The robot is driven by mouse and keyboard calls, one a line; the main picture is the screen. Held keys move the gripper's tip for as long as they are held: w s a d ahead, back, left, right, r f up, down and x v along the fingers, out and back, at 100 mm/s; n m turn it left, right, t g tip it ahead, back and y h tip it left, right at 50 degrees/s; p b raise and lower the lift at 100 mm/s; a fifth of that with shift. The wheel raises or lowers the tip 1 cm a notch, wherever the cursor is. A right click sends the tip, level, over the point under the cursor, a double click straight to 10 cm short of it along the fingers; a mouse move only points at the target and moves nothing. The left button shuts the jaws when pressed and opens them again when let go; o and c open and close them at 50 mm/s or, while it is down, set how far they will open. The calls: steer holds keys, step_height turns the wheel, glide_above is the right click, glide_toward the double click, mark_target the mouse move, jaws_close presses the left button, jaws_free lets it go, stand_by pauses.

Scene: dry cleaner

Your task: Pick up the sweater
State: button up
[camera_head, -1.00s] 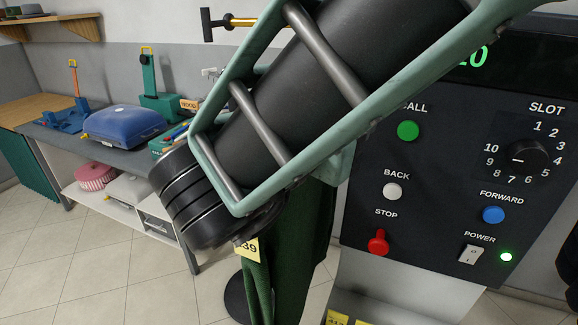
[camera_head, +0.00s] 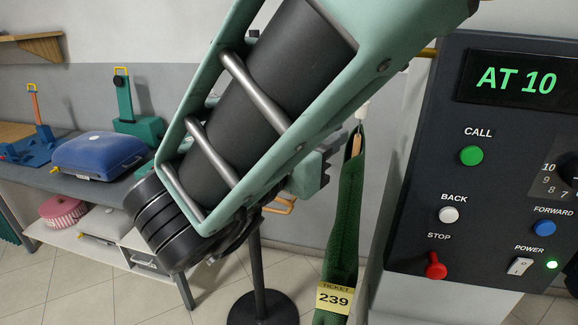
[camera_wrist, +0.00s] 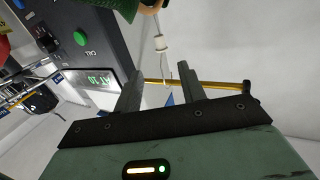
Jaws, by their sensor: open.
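A dark green knitted garment (camera_head: 345,210), which I take to be the sweater, hangs from a wooden hanger (camera_head: 357,140) with a yellow ticket (camera_head: 334,298) reading 239. Its lower part runs out of the head view. In the wrist view a bit of green cloth (camera_wrist: 123,8) and a white hanger hook piece (camera_wrist: 160,43) show at the top. My gripper (camera_wrist: 160,88) is open, with nothing seen held between its fingers. In the head view it is partly hidden behind my arm, left of the garment.
A brass rail (camera_wrist: 215,84) runs past my fingers. A control panel (camera_head: 480,200) with a display reading AT 10 stands right of the garment. A black stand base (camera_head: 262,308) is on the floor. A workbench (camera_head: 90,190) with a blue case (camera_head: 98,155) is at left.

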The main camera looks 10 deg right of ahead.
steer(key=shift+f+p+x, duration=0.15)
steer(key=shift+p+x, duration=0.8)
steer(key=shift+x, duration=1.5)
steer(key=shift+f+p+x, duration=0.2)
steer(key=shift+p+x, duration=0.8)
steer(key=shift+x, duration=1.4)
steer(key=shift+f+p+x, duration=0.15)
steer(key=shift+p+x, duration=0.8)
steer(key=shift+x, duration=1.5)
jaws_close()
